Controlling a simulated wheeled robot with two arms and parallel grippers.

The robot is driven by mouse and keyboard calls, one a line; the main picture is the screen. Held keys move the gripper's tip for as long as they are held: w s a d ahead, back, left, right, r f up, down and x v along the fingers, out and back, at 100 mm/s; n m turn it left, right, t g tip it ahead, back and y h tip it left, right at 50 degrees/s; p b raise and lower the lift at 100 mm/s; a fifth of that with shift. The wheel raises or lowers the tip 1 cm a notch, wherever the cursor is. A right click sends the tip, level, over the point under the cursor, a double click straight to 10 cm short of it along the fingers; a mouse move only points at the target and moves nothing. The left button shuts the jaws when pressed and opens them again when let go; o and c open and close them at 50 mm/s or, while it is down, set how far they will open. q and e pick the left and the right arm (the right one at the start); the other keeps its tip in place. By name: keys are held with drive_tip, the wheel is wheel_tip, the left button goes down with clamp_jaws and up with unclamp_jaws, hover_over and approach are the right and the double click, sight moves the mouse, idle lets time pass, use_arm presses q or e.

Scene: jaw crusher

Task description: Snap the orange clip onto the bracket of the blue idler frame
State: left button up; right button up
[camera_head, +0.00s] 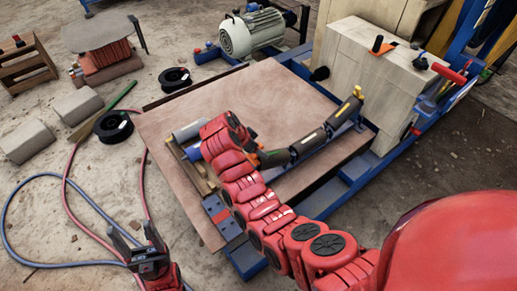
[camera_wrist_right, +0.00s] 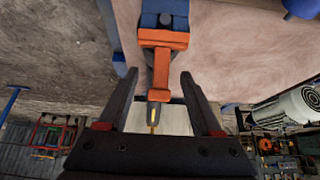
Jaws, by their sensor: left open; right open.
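The orange clip (camera_wrist_right: 163,54) shows in the right wrist view, just beyond the fingertips of my right gripper (camera_wrist_right: 158,76). My right gripper is open, with a finger on either side and nothing clamped. The clip lies against a blue bracket part (camera_wrist_right: 166,18); I cannot tell whether it is snapped on. In the head view the blue idler frame (camera_head: 325,148) carries dark rollers (camera_head: 309,143) on the brown plate. My left gripper (camera_head: 133,240) is open and empty at the lower left.
The wooden-looking crusher body (camera_head: 365,75) stands at the back right, with a red-handled tool on top. A motor (camera_head: 252,32) stands at the back. Black spools (camera_head: 114,126) and hoses lie on the ground at left. The plate (camera_head: 245,95) is clear behind the rollers.

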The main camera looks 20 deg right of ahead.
drive_tip(key=v, duration=0.5)
drive_tip(key=shift+a+r+p, duration=0.2)
drive_tip(key=shift+r+p, duration=0.1)
drive_tip(key=shift+r, duration=0.1)
wheel_tip(320, 180, up, 9)
drive_tip(key=p, duration=0.7)
hover_over(251, 160)
drive_tip(key=s+a, duration=0.2)
drive_tip(key=a, duration=0.3)
drive_tip(key=shift+a+r, duration=0.2)
drive_tip(key=shift+a, duration=0.05)
